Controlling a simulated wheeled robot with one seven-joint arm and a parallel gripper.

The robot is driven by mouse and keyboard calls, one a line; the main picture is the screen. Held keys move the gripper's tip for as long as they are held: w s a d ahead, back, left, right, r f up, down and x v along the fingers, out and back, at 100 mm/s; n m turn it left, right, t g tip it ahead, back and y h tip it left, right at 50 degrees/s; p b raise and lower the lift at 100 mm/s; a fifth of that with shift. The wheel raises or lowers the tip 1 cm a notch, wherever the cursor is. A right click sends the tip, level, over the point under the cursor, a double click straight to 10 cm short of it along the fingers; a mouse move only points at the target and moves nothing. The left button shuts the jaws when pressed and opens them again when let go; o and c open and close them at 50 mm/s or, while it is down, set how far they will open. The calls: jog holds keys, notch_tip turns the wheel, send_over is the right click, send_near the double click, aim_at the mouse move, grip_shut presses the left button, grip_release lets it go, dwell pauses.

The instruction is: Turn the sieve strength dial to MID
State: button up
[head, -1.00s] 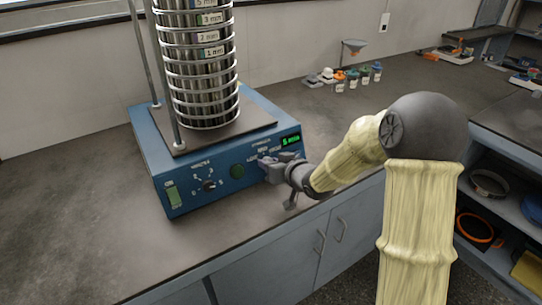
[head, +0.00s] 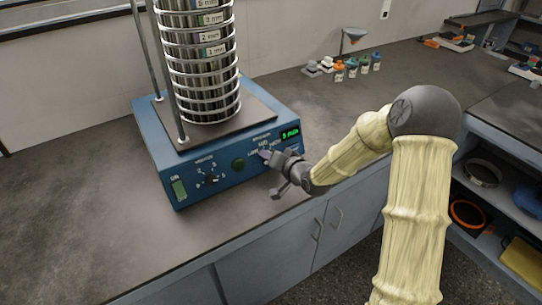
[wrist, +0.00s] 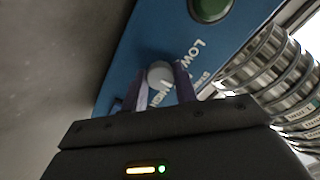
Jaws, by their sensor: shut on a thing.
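The blue sieve shaker (head: 222,182) stands on the counter with its control panel facing front. Its strength dial (wrist: 160,74) is a grey round knob in the wrist view, between the two purple fingers of my gripper (wrist: 163,84). The fingers are shut on the knob's sides. The LOW label (wrist: 187,52) is readable beside it; the HIGH label (wrist: 163,97) is partly hidden by the fingers. In the head view my gripper (head: 267,156) covers the dial, with LOW, MID and HIGH lettering around it. The pointer direction cannot be told.
A tall sieve stack (head: 204,65) stands on the shaker between metal rods. Left on the panel are a green round button (head: 238,164), another dial (head: 209,180) and a green switch (head: 180,190). A green display (head: 290,134) is at right.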

jog(key=shift+f, duration=0.1)
jog(key=o, duration=1)
jog(key=shift+s+d, duration=0.1)
jog(key=b+v, duration=0.3)
jog(key=v, duration=1.4)
jog(key=shift+d, duration=0.15)
